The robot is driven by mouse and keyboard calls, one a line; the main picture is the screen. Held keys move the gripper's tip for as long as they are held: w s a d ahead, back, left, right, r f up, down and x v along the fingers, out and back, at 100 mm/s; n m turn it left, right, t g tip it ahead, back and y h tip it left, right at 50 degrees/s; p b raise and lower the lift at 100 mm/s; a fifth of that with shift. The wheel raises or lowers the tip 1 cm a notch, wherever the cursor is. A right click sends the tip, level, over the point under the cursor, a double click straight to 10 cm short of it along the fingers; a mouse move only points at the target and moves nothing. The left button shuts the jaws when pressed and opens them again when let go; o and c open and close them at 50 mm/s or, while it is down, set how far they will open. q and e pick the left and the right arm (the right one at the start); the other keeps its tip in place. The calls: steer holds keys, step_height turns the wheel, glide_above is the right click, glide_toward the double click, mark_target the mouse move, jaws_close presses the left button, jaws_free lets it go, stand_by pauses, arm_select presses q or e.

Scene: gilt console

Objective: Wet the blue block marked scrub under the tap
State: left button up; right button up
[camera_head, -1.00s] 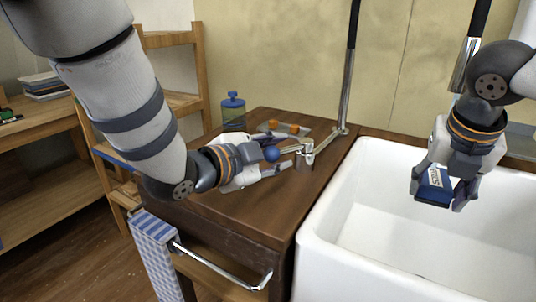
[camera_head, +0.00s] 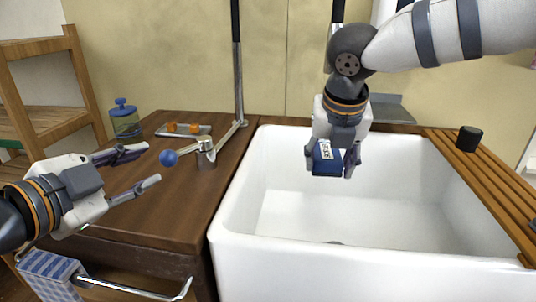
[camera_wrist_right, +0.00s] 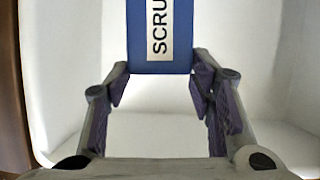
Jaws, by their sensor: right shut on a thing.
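The blue block (camera_head: 326,166), with a white label, is held in my right gripper (camera_head: 330,174) above the white sink's basin (camera_head: 290,215). In the right wrist view, the block (camera_wrist_right: 137,45) shows "SCRU" between the fingers, its far end cut off. On the wooden counter left of the sink stands a chrome tap lever base (camera_head: 206,155) whose lever ends in a blue ball (camera_head: 170,158). My left gripper (camera_head: 152,165) is open, its fingertips just left of the ball. A chrome pipe (camera_head: 239,90) rises behind. I see no water stream.
A tray (camera_head: 183,131) with orange pieces and a blue-topped jar (camera_head: 124,119) stand at the counter's back. A slatted wooden board (camera_head: 490,180) with a black cup (camera_head: 469,138) lies across the sink's right side. A checked towel (camera_head: 48,277) hangs at front left.

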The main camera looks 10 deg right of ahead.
mark_target(188, 149)
stand_by(0.3)
arm_select(q)
jaws_close()
steer(key=w+r+t+y, duration=0.1)
steer(key=w+r, duration=0.1)
steer(key=w+d+r+n+t+y, duration=0.1)
steer(key=w+r+t, duration=0.1)
steer(key=w+r+n+t+y, duration=0.1)
steer(key=w+r, duration=0.1)
steer(key=r, duration=0.1)
steer(key=shift+w+d, duration=0.25)
steer(key=shift+w, duration=0.1)
steer(key=s+d+f+n+g+y, duration=0.2)
steer(key=s+d+n+g+y, duration=0.4)
steer(key=s+d+n+g, duration=0.3)
steer(key=shift+m+g, duration=0.5)
steer(key=shift+m, duration=0.2)
steer(key=x, duration=0.3)
steer(key=d+x, duration=0.1)
steer(key=x, duration=0.5)
steer(key=shift+w+d, duration=0.25)
steer(key=shift+w, duration=0.15)
steer(key=w+a, duration=0.2)
steer(key=shift+w+a, duration=0.15)
steer(key=shift+a, duration=0.25)
steer(key=shift+w+a, duration=0.2)
steer(key=shift+a, duration=0.15)
